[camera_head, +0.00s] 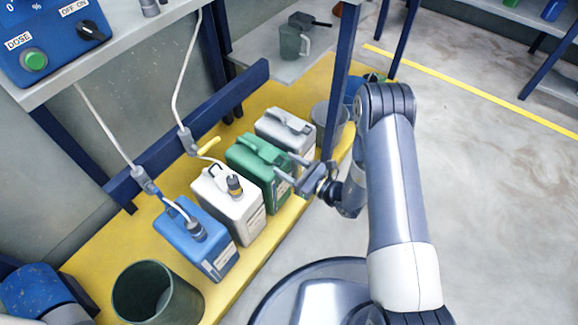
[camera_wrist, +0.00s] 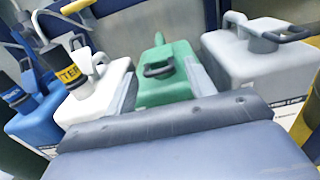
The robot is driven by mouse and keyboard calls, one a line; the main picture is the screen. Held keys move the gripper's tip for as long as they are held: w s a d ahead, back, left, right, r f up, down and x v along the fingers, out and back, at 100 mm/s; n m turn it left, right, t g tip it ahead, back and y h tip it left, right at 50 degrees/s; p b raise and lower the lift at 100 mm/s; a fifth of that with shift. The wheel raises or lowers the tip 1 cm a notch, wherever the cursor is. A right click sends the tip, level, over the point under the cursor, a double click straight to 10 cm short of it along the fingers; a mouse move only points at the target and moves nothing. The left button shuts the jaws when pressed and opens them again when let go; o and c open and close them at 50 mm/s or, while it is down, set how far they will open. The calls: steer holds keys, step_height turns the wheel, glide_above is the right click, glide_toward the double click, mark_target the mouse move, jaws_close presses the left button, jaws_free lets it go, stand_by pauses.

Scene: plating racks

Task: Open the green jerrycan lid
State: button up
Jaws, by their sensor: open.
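The green jerrycan (camera_head: 245,157) stands upright on the yellow platform, between a white jerrycan and a grey one. It also shows in the wrist view (camera_wrist: 165,92). A dark loop-shaped part (camera_wrist: 158,70) lies on its top; I cannot tell for sure whether this is the lid or a handle. My gripper (camera_head: 290,167) is open and empty, at the front side of the green jerrycan near its top. In the wrist view its two grey fingers lie left and right of the green jerrycan. I cannot tell whether they touch it.
The white jerrycan (camera_head: 215,205) and blue jerrycan (camera_head: 185,238) carry hoses in their tops. The grey jerrycan (camera_head: 280,132) stands on the other side, near a blue rack post (camera_head: 340,80). A dark bucket (camera_head: 150,305) stands at the near end. The floor at right is clear.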

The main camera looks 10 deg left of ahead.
jaws_close()
stand_by(0.4)
steer(key=shift+w+r, duration=0.1)
